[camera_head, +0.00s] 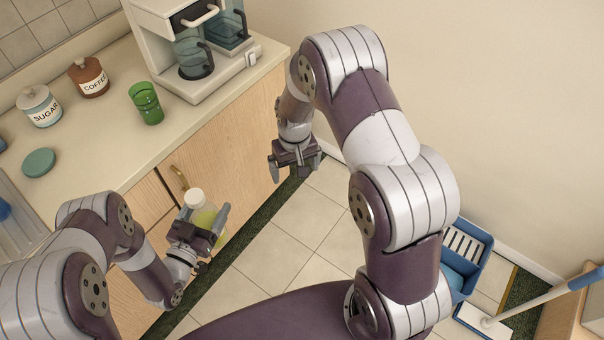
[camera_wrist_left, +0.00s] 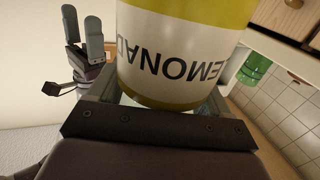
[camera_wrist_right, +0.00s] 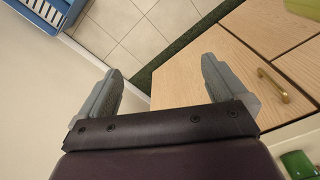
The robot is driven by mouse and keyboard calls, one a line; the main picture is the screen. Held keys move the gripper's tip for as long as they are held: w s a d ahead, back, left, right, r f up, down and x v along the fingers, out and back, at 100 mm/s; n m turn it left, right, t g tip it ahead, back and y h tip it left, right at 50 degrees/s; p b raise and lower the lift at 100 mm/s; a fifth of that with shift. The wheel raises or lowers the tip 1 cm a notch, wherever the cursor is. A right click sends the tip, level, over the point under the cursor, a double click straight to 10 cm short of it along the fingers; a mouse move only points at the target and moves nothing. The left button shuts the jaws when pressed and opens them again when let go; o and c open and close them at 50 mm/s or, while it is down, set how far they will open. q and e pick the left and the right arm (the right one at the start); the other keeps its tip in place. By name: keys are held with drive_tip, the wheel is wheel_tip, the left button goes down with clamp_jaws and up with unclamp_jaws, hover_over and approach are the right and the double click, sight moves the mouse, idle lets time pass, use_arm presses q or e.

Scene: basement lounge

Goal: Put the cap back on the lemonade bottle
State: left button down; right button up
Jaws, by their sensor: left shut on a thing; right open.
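The lemonade bottle (camera_head: 203,216) has yellow-green contents and a pale top. My left gripper (camera_head: 205,228) is shut on it and holds it in front of the counter's cabinet doors. In the left wrist view, the bottle's white label (camera_wrist_left: 170,55) fills the middle, its lettering upside down. My right gripper (camera_head: 290,164) is open and empty, up and to the right of the bottle, near the end of the counter. It also shows in the left wrist view (camera_wrist_left: 83,35). I cannot make out a separate cap, nor tell whether the bottle's top is capped.
On the counter (camera_head: 105,150) stand a sugar jar (camera_head: 40,106), a coffee jar (camera_head: 88,77), a green cup (camera_head: 146,103), a coffee machine (camera_head: 190,45) and a flat teal disc (camera_head: 38,162). A blue bucket (camera_head: 466,255) and a mop (camera_head: 540,300) are at the right. The tiled floor between is clear.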

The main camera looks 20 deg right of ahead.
use_arm(q)
drive_tip(key=shift+w, duration=0.2)
drive_tip(key=shift+s, duration=0.15)
use_arm(e)
drive_tip(key=s+r+t, duration=0.2)
drive_tip(key=s+r, duration=0.3)
drive_tip(key=r, duration=0.7)
use_arm(q)
drive_tip(key=shift+s+r, duration=0.15)
drive_tip(key=shift+s, duration=0.15)
drive_tip(key=shift+w, duration=0.2)
use_arm(e)
drive_tip(key=s+g, duration=0.1)
drive_tip(key=s, duration=1)
drive_tip(key=shift+a+r, duration=0.25)
drive_tip(key=shift+r, duration=0.05)
